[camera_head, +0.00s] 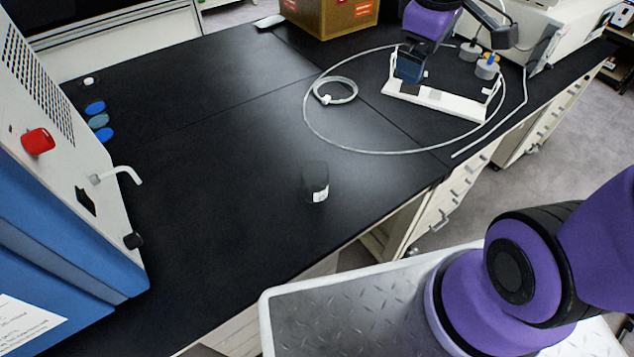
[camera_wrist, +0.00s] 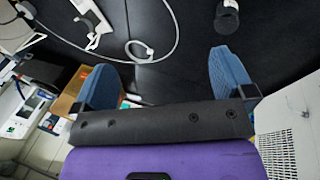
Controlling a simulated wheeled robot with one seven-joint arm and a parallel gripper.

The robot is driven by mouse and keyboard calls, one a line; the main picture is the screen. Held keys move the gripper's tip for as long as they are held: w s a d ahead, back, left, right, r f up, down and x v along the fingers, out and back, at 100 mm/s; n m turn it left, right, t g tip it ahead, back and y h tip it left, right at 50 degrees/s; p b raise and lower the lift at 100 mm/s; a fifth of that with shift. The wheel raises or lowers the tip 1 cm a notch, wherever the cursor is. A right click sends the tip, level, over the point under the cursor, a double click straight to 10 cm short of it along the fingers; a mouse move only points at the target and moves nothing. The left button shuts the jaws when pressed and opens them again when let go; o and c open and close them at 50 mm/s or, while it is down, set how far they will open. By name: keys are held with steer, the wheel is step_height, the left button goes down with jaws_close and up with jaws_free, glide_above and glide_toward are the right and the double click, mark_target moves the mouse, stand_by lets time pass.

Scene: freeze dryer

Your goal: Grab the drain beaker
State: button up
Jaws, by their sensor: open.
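The drain beaker (camera_head: 315,182) is a small clear cup with a white label, standing upright on the black bench top near its front edge. In the wrist view the beaker (camera_wrist: 228,20) shows at the top, right of centre, beyond the fingers. My gripper (camera_head: 410,68) is over the back right of the bench, well away from the beaker. In the wrist view my gripper (camera_wrist: 165,75) has its two blue fingers spread wide, with nothing between them.
The blue and white freeze dryer (camera_head: 60,180) with a white drain spout (camera_head: 120,174) stands left. A clear hose (camera_head: 340,148) loops around a white stand (camera_head: 440,100) at the right. A cardboard box (camera_head: 330,15) is behind. Bench around the beaker is clear.

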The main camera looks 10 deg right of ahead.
steer(key=w+a+f+n+g, duration=0.1)
steer(key=w+a+f+n, duration=0.3)
steer(key=f, duration=0.3)
steer(key=n+g+y, duration=0.3)
steer(key=n, duration=0.8)
glide_above(314, 178)
steer(key=s, duration=0.3)
step_height(314, 178, down, 19)
steer(key=shift+a+f, duration=0.15)
steer(key=shift+f, duration=2.5)
steer(key=shift+a+f, duration=0.1)
steer(key=shift+f, duration=2.5)
steer(key=c, duration=1)
steer(key=shift+r, duration=0.1)
